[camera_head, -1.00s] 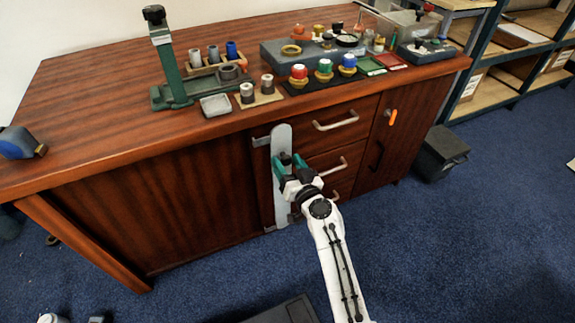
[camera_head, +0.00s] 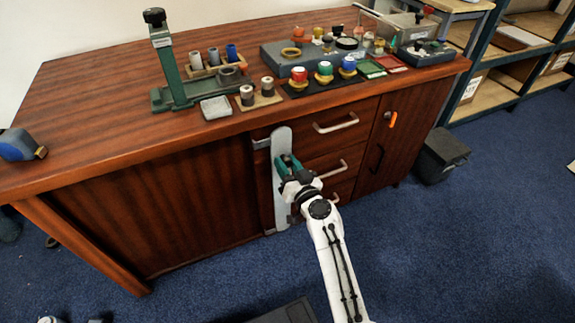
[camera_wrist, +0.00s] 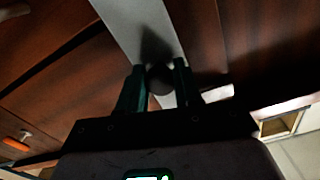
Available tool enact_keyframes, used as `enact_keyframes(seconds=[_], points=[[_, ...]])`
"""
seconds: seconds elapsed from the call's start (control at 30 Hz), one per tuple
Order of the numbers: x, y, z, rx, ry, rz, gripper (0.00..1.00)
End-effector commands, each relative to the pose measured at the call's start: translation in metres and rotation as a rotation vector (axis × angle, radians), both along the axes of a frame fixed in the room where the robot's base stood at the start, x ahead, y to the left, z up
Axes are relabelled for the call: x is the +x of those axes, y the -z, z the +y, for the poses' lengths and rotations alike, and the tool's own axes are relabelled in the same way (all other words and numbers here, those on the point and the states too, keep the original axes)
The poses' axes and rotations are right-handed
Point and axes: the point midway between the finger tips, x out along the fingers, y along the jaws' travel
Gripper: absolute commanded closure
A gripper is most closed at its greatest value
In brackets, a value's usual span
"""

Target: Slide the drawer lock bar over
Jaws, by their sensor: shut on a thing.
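The drawer lock bar (camera_head: 281,141) is a pale grey upright plate with a rounded top, at the left edge of the drawer stack in the head view. It also shows in the wrist view (camera_wrist: 130,22), running diagonally. My gripper (camera_head: 288,161) is at the bar's middle, with teal fingers. In the wrist view, the fingers (camera_wrist: 159,82) are on either side of a dark round knob (camera_wrist: 160,76) on the bar and shut on it.
Drawers with pale handles (camera_head: 336,123) are right of the bar. A plain wood panel (camera_head: 175,200) is to its left. An orange tag (camera_head: 392,119) hangs at the right door. A dark bin (camera_head: 440,155) stands right of the cabinet. Blue carpet lies in front.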

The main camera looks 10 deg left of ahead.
Motion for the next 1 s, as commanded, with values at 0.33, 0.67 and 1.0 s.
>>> enact_keyframes(seconds=[0.33,0.67,1.0], points=[[-0.007,0.002,0.009,-0.003,-0.003,0.005,1.00],[-0.024,0.003,0.034,-0.002,-0.003,0.004,1.00],[-0.025,0.004,0.036,-0.003,-0.007,0.006,0.52]])
